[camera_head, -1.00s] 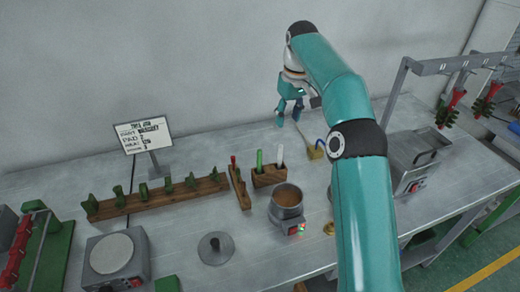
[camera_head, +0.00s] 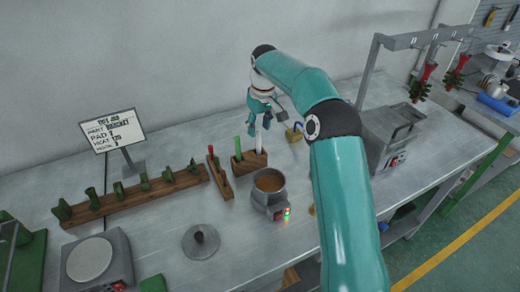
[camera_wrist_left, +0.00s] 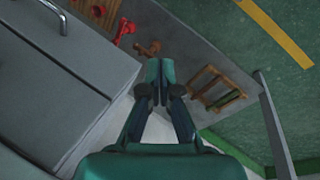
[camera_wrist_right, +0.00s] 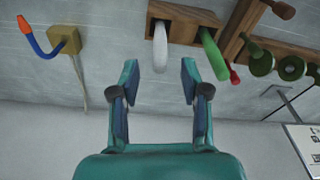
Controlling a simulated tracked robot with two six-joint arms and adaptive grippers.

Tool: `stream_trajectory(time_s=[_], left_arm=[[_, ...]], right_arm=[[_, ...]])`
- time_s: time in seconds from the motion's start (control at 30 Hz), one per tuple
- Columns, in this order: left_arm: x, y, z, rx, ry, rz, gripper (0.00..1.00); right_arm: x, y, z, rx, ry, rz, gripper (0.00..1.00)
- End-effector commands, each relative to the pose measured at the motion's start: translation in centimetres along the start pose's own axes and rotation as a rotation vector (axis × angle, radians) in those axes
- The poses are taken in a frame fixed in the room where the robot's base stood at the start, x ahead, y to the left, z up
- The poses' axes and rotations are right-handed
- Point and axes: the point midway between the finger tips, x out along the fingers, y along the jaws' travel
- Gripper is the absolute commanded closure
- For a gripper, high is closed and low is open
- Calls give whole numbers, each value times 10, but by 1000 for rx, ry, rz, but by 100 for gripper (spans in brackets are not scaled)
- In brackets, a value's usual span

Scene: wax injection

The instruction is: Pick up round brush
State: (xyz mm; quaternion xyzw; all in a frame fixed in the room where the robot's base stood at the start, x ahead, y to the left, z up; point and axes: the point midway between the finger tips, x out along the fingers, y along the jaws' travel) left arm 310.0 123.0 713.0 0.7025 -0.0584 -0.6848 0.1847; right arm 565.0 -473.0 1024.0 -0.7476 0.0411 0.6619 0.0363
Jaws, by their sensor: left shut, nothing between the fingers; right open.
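No brush can be named for certain; bristles are not visible. A white-handled tool (camera_head: 258,140) and a green-handled tool (camera_head: 238,148) stand in a small wooden block (camera_head: 248,163). My right gripper (camera_head: 260,122) is open at the top of the white handle. In the right wrist view the white handle (camera_wrist_right: 160,47) lies ahead of the gap between my open right fingers (camera_wrist_right: 159,80), and the green handle (camera_wrist_right: 213,53) is to its right. My left gripper (camera_wrist_left: 160,72) is shut and empty in the left wrist view, and out of the head view.
A yellowish block with a blue hook (camera_head: 294,133) lies right of the wooden block. A pot of brown wax (camera_head: 269,189) stands in front of it. A wooden rack (camera_head: 135,197) and a sign (camera_head: 112,130) are at left. A grey heater box (camera_head: 388,143) is at right.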

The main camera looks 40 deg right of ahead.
Motion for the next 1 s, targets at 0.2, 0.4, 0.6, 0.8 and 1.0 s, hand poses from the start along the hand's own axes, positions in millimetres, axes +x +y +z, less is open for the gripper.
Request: stream_trajectory(time_s=[0.2,0.4,0.6,0.8,1.0], left_arm=[[-6,2,0,0,0,0,100],[-9,3,0,0,0,0,100],[-8,3,0,0,0,0,100],[-8,3,0,0,0,0,100],[-8,3,0,0,0,0,100]], right_arm=[[25,-1,3,-1,-6,-1,54],[48,-1,2,-1,-3,0,54],[51,-1,2,-1,0,0,54],[50,-1,2,-1,0,0,77],[50,0,2,0,-1,0,100]])
